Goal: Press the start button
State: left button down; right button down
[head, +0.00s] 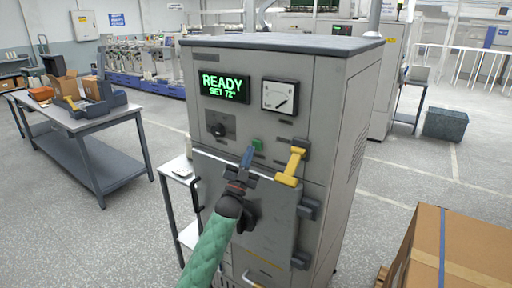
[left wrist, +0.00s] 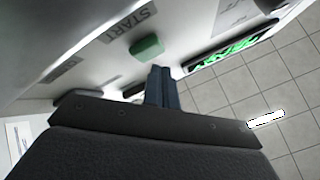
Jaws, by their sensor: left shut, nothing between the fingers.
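The green start button (head: 257,144) is on the front of the grey machine (head: 350,130), below the lit display (head: 224,87) that reads "READY SET 72". In the left wrist view the button (left wrist: 147,47) sits beside the printed word START. My left gripper (head: 247,155) is shut and empty, its fingertips just left of and slightly below the button in the head view. In the left wrist view the closed fingers (left wrist: 160,75) are close to the button, with a gap visible beside it; I cannot tell the exact distance to the panel. My right gripper is not in view.
A yellow lever handle (head: 291,166) stands out from the panel right of the button. A cardboard box (head: 455,250) stands at the lower right, and a table (head: 85,125) with boxes is at the left.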

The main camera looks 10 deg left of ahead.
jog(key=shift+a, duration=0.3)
pick_arm(q)
jog(key=shift+w+d, duration=0.1)
jog(key=shift+w, duration=0.25)
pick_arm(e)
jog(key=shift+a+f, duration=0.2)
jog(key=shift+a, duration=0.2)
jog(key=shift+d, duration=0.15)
pick_arm(q)
jog(key=shift+w, duration=0.1)
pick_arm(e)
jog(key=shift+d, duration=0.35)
